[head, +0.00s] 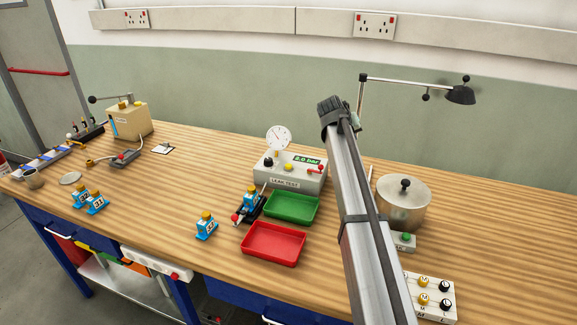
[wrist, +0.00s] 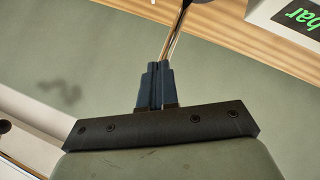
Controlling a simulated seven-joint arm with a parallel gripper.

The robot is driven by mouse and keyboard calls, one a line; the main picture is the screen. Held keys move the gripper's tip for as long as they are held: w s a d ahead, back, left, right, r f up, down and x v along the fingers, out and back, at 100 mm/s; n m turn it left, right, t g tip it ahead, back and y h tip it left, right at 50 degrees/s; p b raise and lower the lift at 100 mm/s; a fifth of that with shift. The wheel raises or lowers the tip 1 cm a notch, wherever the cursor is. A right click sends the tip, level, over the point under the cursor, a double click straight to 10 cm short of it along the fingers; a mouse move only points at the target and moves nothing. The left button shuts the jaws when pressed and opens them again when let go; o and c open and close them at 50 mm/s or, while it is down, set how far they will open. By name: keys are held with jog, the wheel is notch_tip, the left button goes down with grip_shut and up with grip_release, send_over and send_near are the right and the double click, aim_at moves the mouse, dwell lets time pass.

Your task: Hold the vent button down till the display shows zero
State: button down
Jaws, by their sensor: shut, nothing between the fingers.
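The leak test box (head: 289,181) stands on the bench in the middle of the head view, marked "LEAK TEST". Its green-lit display (head: 307,161) appears to read 2.0 bar. A yellow button (head: 288,167), a black knob (head: 268,162) and a red lever (head: 316,169) are on the box; I cannot read which is the vent button. In the wrist view, my gripper (wrist: 154,66) is shut and empty, its fingers together. The display (wrist: 302,17) shows "bar" at the upper right, apart from the fingers.
A round dial gauge (head: 278,137) rises behind the box. A green tray (head: 291,208) and a red tray (head: 273,244) lie in front. A metal pot (head: 403,203) and a lamp (head: 459,95) are to the right. Blue parts (head: 206,227) stand to the left.

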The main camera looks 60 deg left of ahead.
notch_tip(320, 180, up, 3)
jog(key=n, duration=0.1)
send_over(286, 166)
jog(key=shift+f, duration=0.2)
jog(key=shift+f, duration=0.15)
jog(key=shift+f, duration=4.3)
jog(key=shift+f, duration=0.1)
jog(key=shift+f, duration=0.3)
